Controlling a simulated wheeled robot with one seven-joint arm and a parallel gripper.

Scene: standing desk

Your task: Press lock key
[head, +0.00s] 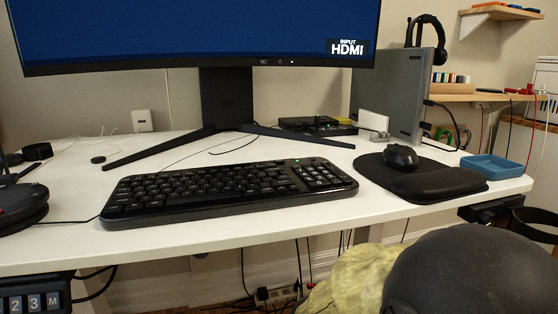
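A black keyboard (228,190) lies on the white desk (80,242), left of the mouse pad. Its number pad is at its right end. A small green light shows near its top right edge. The key labels are too small to read, so I cannot tell which one is a lock key. A dark panel (35,302) with keys marked 2, 3 and M shows below the desk at the bottom left, partly cut off. My gripper is not in view.
A mouse (400,157) sits on a black pad (440,180) with a wrist rest. A blue tray (491,167) is at the right. The monitor (190,35) stands behind the keyboard. A large dark rounded shape (475,275) and a yellowish thing (350,277) fill the bottom right.

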